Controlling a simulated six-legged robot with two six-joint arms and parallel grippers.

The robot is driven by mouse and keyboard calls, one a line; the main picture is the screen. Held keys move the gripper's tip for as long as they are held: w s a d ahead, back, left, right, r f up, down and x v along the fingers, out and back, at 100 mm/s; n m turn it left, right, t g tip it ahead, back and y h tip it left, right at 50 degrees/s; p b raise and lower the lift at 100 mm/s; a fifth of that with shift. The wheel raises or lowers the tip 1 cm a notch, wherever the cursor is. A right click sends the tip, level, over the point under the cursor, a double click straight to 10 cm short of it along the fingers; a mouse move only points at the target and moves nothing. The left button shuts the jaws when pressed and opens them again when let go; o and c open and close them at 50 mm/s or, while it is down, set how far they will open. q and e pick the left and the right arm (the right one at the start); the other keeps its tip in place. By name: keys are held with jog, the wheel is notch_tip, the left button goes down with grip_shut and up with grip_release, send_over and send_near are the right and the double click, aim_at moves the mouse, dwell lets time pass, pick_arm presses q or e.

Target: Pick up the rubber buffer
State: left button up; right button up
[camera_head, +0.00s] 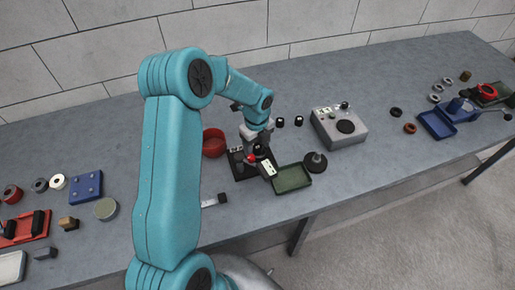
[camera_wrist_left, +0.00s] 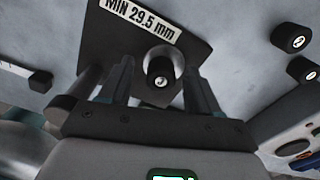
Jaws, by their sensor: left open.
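A rubber buffer (camera_wrist_left: 160,80), a short black cylinder with a small metal end, stands on the dark plate labelled "MIN 29.5 mm" (camera_wrist_left: 178,25) in the left wrist view. My left gripper (camera_wrist_left: 158,70) is open, its two fingers on either side of this buffer with gaps showing. In the head view, my left gripper (camera_head: 258,148) is low over the dark gauge (camera_head: 240,171), and the buffer there is partly hidden. Two similar black buffers stand beyond it, one (camera_head: 279,121) left of the other (camera_head: 298,120). My right gripper is not in view.
A red bowl (camera_head: 213,142) stands left of the gauge. A green tray (camera_head: 292,178) and a black knob-topped piece (camera_head: 315,162) lie to its right. A grey control box (camera_head: 340,125) stands farther right.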

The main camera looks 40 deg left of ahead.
pick_arm(q)
jog(key=shift+w+a+f, duration=0.1)
jog(key=shift+w, duration=0.05)
jog(key=c, duration=1.1)
grip_shut()
